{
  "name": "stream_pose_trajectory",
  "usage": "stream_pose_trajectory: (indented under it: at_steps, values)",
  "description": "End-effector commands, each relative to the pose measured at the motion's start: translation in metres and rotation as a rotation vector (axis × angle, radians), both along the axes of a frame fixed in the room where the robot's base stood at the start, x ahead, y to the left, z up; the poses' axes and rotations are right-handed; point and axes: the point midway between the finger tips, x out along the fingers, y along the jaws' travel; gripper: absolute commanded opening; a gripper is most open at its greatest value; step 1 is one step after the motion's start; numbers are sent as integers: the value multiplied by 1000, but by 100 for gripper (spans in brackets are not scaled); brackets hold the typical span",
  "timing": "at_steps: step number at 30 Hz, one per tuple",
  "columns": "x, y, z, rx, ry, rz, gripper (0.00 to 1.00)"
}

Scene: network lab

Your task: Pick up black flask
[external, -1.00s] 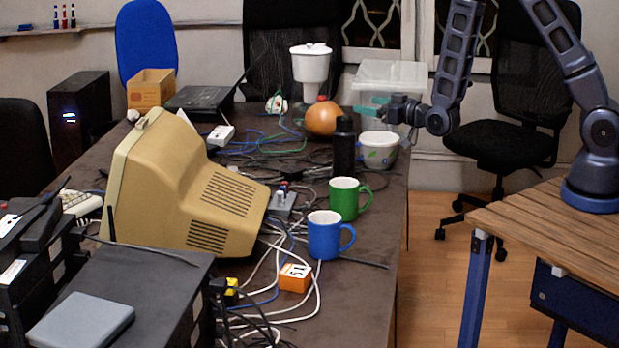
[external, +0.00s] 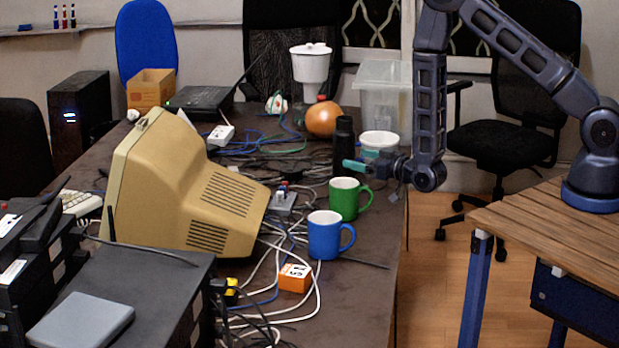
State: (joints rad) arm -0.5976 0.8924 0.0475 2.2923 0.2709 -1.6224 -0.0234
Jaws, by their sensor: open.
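The black flask (external: 344,146) stands upright on the dark table, behind the green mug (external: 344,199). My gripper (external: 356,163) is open, with teal fingertips pointing left. It is low over the table at the flask's right side, level with the flask's lower body. One fingertip overlaps the flask's right edge in the picture. I cannot tell whether it touches the flask or is in front of it.
The blue mug (external: 325,236) stands in front of the green mug. A white tub (external: 379,141) is behind my gripper, and a clear plastic bin (external: 382,90) is farther back. Cables and a beige monitor (external: 182,190) fill the left. An orange round object (external: 322,119) is behind the flask.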

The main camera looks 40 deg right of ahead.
Motion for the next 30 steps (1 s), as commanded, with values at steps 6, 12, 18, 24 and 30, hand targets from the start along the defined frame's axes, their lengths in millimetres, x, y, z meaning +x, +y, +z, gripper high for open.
stream_pose_trajectory:
  at_steps: [6, 12, 18, 24, 30]
  values:
    - [22, 8, 0, 0, 0, 0, 82]
    - [35, 10, 1, 0, 0, 0, 82]
    - [62, 16, 3, 0, -1, 0, 82]
    - [75, 21, 3, -1, 0, 1, 82]
    - [76, 21, 3, -1, 1, 1, 82]
